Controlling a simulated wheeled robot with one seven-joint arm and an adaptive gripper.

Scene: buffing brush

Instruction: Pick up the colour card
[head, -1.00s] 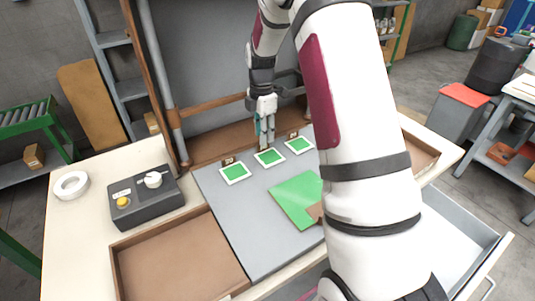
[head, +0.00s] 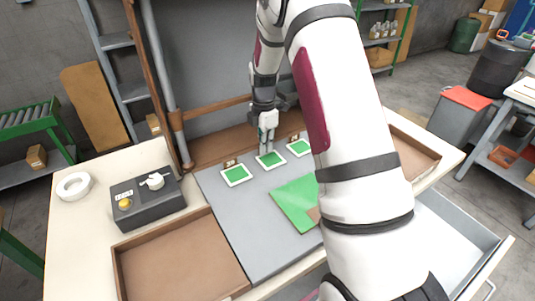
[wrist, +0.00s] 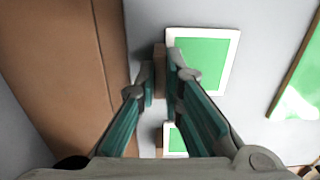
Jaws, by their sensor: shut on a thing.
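Three white-framed green cards lie in a row on the grey board: left (head: 236,175), middle (head: 270,160) and right (head: 299,147). A small brown tag stands behind the left card (head: 230,163) and another behind the right card (head: 294,136). My gripper (head: 267,146) is down behind the middle card. In the wrist view its fingertips (wrist: 160,82) are closed around a small brown tag (wrist: 159,60) beside a white-framed card (wrist: 232,62). The fingers hide part of the tag. I cannot tell whether it is lifted.
A larger green sheet (head: 293,202) lies in front of the cards on the grey board (head: 245,235). A dark control box (head: 147,205) and a white tape roll (head: 73,186) are at left. A brown tray (head: 180,262) is front left; a brown ledge (head: 215,148) runs behind.

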